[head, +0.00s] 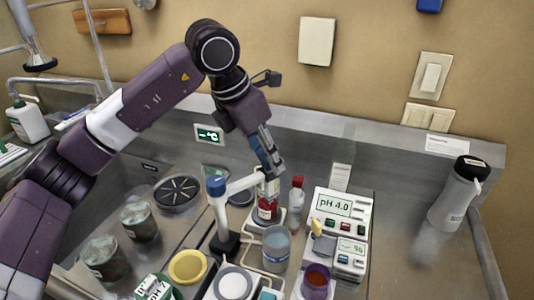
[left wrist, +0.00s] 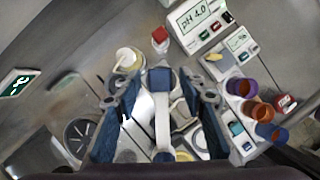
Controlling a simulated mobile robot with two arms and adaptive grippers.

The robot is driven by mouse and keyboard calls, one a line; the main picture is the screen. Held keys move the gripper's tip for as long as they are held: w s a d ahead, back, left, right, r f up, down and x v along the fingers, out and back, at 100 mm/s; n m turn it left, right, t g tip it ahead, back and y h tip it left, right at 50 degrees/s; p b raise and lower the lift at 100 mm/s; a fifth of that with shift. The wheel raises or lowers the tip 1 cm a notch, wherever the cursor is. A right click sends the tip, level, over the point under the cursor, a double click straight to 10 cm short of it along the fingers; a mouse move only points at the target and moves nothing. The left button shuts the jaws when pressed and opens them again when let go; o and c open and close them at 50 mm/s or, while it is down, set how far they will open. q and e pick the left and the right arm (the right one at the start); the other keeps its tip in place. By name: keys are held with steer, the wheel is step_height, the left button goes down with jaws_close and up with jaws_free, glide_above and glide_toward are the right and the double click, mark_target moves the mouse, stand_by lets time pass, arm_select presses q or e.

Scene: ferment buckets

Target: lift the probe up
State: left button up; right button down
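A stand with a blue cap (head: 216,186) and dark base stands among the containers. Its white arm (head: 242,183) reaches right, towards a pale upright piece that looks like the probe (head: 268,187), above a small red-filled bottle (head: 267,210). My left gripper (head: 272,168) points down, close above that piece. In the left wrist view its blue-padded fingers (left wrist: 158,118) are wide apart, with the white arm (left wrist: 162,118) and a blue block (left wrist: 160,80) showing between them. I cannot tell whether it touches the probe. My right gripper is out of view.
The pH meter (head: 333,206) and a smaller percent meter (head: 350,250) stand right of the stand. A red-capped bottle (head: 296,195), a clear cup (head: 276,248) and a purple cup (head: 316,283) crowd nearby. A grey flask (head: 457,195) stands far right, with bare counter before it.

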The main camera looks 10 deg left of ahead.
arm_select(q)
jaws_close()
steer(key=shift+r, duration=0.1)
stand_by(0.3)
step_height(320, 180, up, 6)
steer(key=shift+f+p, duration=0.25)
steer(key=shift+p, duration=0.9)
steer(key=shift+r, duration=0.25)
steer(key=shift+w, duration=0.15)
